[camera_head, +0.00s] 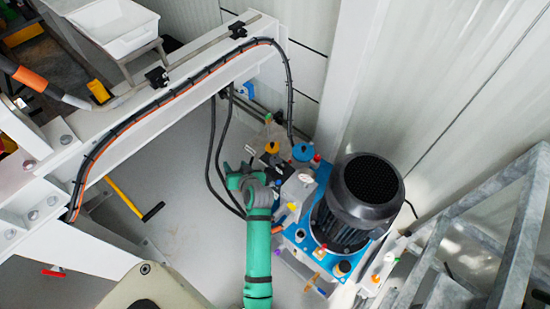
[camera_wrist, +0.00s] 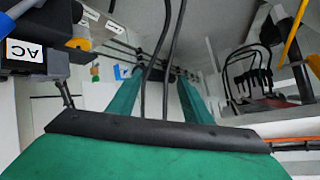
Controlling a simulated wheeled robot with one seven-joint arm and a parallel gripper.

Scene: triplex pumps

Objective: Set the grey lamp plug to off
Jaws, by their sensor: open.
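I cannot single out the grey lamp plug for certain in either view. A grey block (camera_head: 299,187) with small coloured fittings sits on the blue pump unit (camera_head: 318,222), just right of my arm. In the wrist view, a dark connector block (camera_wrist: 35,65) with a white "AC" label is at the upper left, beside my gripper. My gripper (camera_wrist: 160,78) is open, its two green fingers apart. Black cables show in the gap between them, and I see nothing gripped. In the head view, my green arm ends near the left side of the pump unit, and its fingertips are hard to make out.
A large black motor (camera_head: 368,190) stands on the pump unit. A white beam (camera_head: 190,75) carrying black and orange cables runs across the upper left. Black hoses (camera_head: 212,150) hang left of my arm. A grey metal railing (camera_head: 490,215) is at right. Open floor lies left of my arm.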

